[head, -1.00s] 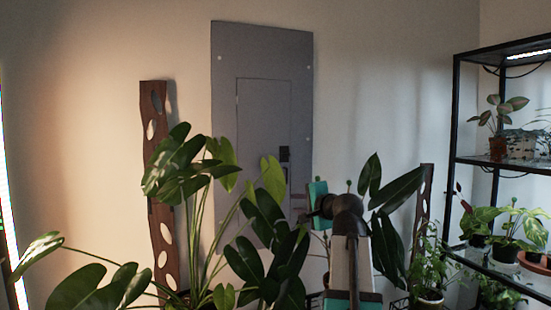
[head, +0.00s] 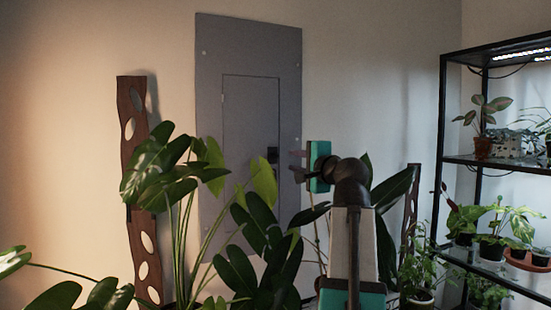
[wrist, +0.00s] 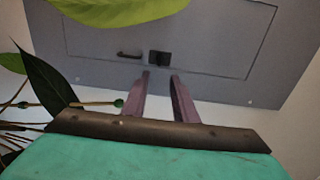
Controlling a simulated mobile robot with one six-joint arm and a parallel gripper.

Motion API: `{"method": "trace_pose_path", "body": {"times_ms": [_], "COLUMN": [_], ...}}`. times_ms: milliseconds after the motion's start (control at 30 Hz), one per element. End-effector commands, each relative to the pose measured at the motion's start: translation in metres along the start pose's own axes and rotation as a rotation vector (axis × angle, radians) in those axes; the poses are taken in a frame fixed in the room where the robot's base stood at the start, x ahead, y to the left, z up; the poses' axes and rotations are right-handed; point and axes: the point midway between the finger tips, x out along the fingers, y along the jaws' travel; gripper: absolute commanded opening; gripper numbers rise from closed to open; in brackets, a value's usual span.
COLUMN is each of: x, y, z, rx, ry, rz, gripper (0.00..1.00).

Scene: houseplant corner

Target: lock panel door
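A grey wall panel (head: 248,45) holds a narrower door (head: 248,110) that looks flush with it. A small black latch (head: 272,155) sits at the door's right edge in the head view. In the wrist view the latch (wrist: 160,58) is a dark block, with a slim dark handle (wrist: 130,54) to its left. My gripper (head: 295,165) is just right of the latch in the head view. In the wrist view its two mauve fingers (wrist: 161,76) are apart and empty, their tips pointing at the latch without visible contact. Leaves hide the door's lower part.
Large-leaved plants (head: 255,235) stand in front of the panel, close to my arm. A yellow-green leaf (wrist: 115,10) hangs over part of the wrist view. A black shelf with pots (head: 480,160) stands at right. A perforated wooden post (head: 140,220) stands at left.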

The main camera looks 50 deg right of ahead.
Motion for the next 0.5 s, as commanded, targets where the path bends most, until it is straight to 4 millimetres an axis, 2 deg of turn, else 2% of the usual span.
{"method": "trace_pose_path", "body": {"times_ms": [267, 500], "x": [0.022, 0.054], "y": [0.000, -0.001], "z": [0.000, 0.000], "rx": [0.001, 0.000], "ry": [-0.002, -0.002], "rz": [0.001, 0.001], "gripper": [0.26, 0.26]}}
